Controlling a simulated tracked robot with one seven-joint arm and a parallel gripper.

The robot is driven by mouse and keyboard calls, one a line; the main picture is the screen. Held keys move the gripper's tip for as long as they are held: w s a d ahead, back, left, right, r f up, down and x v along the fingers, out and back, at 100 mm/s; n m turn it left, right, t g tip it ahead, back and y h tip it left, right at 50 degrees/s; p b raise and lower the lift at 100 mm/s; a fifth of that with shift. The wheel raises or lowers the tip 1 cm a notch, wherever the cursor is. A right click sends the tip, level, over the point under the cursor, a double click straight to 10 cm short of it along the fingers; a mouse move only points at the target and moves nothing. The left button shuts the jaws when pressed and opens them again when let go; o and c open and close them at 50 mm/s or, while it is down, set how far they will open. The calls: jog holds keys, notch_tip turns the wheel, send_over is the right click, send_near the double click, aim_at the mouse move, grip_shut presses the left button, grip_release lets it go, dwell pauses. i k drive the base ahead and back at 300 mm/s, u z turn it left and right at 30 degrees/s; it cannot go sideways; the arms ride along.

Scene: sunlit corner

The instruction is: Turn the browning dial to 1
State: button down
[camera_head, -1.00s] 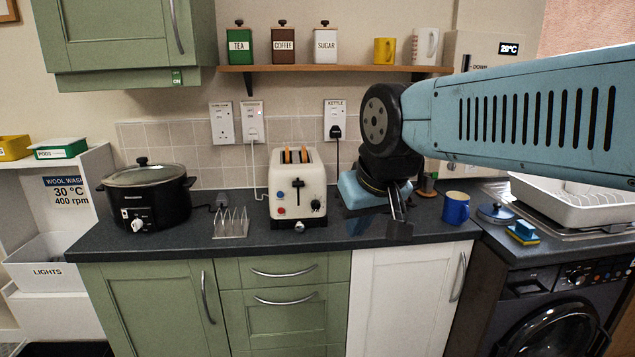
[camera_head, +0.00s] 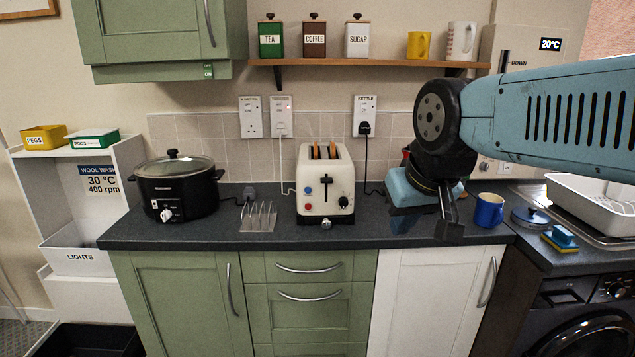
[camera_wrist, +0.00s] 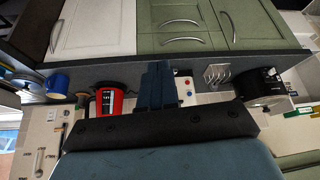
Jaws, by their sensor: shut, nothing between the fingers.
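The cream toaster (camera_head: 312,208) stands on the dark worktop, with two browned slices in its slots. Its front has a black lever, a red and a blue button, a black round dial (camera_head: 343,202) at lower right and a silver knob (camera_head: 326,224) at the bottom. The dial's markings are too small to read. My gripper (camera_head: 450,228) is shut and empty, above the worktop's front part, right of the toaster and apart from it. In the upside-down wrist view, my gripper's fingers (camera_wrist: 157,84) hide most of the toaster; its coloured buttons show beside them.
A red kettle (camera_wrist: 106,103) stands right of the toaster, mostly hidden by my arm in the head view. A blue mug (camera_head: 488,211) is further right. A toast rack (camera_head: 258,218) and a black slow cooker (camera_head: 177,187) stand left. The worktop before the toaster is clear.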

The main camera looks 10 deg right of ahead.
aim_at(343, 201)
jog(key=z, duration=1.15)
jog(key=k, duration=0.95)
jog(key=u, duration=0.8)
jog(key=i, duration=0.5)
